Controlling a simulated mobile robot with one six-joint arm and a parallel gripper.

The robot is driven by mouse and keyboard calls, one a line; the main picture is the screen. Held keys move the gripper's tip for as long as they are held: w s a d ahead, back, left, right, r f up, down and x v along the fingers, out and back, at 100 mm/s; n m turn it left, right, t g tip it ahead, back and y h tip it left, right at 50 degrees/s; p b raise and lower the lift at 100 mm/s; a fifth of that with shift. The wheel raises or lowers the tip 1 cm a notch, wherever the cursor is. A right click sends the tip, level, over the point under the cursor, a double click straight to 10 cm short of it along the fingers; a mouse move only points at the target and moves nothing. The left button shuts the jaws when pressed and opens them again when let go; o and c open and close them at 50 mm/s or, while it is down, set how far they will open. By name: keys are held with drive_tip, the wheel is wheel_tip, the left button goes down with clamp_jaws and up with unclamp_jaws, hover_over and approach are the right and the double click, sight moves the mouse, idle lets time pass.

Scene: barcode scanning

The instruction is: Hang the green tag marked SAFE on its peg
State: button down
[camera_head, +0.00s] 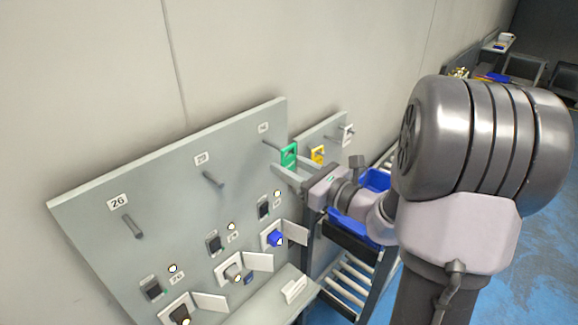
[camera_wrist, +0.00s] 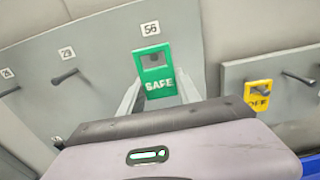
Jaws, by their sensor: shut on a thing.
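The green tag (camera_head: 289,154) marked SAFE hangs upright between the fingertips of my gripper (camera_head: 286,163), which is shut on it. In the wrist view the tag (camera_wrist: 155,75) faces me, just under the label 56, with a square hole near its top. My gripper (camera_wrist: 160,84) holds it by its lower part. A peg (camera_head: 271,145) on the grey board (camera_head: 150,180) reaches close to the tag in the head view. In the wrist view this peg is mostly hidden by the tag, so I cannot tell whether it passes through the hole.
Other pegs on the board, at 26 (camera_head: 132,227) and 29 (camera_head: 213,180), are bare. A yellow tag (camera_wrist: 258,95) hangs on a smaller panel to the right. Switches with small doors fill the lower board. A blue bin (camera_head: 372,181) stands under my arm.

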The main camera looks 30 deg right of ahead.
sight(265, 154)
drive_tip(key=shift+w, duration=0.15)
drive_tip(key=shift+x, duration=1.05)
drive_tip(key=shift+w+a, duration=0.1)
idle(0.4)
drive_tip(key=shift+x, duration=0.8)
drive_tip(key=shift+f, duration=0.15)
idle(0.6)
drive_tip(key=c, duration=0.8)
unclamp_jaws()
